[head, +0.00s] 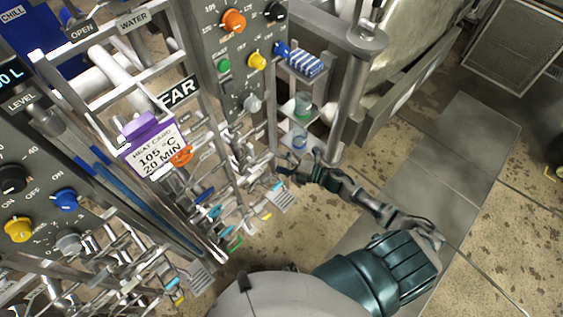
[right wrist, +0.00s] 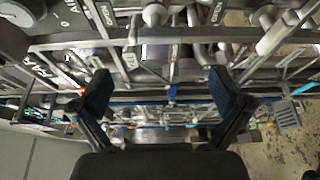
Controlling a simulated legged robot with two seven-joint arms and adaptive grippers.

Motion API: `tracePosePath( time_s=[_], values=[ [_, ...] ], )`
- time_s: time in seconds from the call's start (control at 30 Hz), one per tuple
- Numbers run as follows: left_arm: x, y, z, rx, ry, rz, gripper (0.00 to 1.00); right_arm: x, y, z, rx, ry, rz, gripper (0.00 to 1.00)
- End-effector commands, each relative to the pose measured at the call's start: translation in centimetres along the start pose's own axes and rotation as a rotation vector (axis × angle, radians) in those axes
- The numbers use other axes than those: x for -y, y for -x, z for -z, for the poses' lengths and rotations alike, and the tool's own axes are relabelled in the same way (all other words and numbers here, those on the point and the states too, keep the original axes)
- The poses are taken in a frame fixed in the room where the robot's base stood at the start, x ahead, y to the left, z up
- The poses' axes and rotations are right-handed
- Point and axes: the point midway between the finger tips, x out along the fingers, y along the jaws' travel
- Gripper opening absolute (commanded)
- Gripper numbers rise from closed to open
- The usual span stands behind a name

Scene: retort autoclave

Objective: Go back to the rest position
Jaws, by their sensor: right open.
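My right arm comes in from the bottom right of the head view and reaches back toward the rack. My right gripper (head: 296,168) is at the rack's right side, near the small shelves. In the right wrist view, the right gripper (right wrist: 163,90) has its two dark fingers spread wide with nothing between them. Metal rails and pipes show beyond the fingers; I cannot tell whether they touch anything. My left gripper is not in view.
A control panel (head: 238,75) with coloured knobs stands behind the rack. Small shelves hold a blue-striped item (head: 306,62) and cups (head: 302,104). A metal post (head: 352,90) stands near my gripper. Floor (head: 480,235) at right is clear.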

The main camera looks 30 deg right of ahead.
Motion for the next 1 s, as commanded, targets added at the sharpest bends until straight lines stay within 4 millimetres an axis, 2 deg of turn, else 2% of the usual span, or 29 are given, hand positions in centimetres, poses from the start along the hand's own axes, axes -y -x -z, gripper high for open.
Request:
tracePosePath(
  time_s=[0.07, 0.2, 0.77, 0.87, 0.97, 1.0],
  values=[
    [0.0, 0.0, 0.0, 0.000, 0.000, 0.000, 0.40, 0.1, 0.9, 0.1, 0.000, -0.002, 0.001, 1.00],
    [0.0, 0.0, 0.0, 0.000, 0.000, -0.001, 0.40, 0.0, 1.5, 0.1, -0.001, 0.000, 0.000, 1.00],
    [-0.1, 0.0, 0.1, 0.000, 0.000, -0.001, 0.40, 0.3, 1.5, -0.1, 0.009, -0.011, 0.003, 1.00],
    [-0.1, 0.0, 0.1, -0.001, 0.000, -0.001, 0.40, 2.7, 2.0, -1.3, 0.072, -0.083, 0.029, 1.00],
    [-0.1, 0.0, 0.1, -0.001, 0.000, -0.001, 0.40, 8.0, 3.4, -3.2, 0.210, -0.240, 0.083, 1.00],
    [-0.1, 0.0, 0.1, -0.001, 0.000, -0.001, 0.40, 10.9, 4.3, -3.9, 0.280, -0.322, 0.113, 1.00]
  ],
)
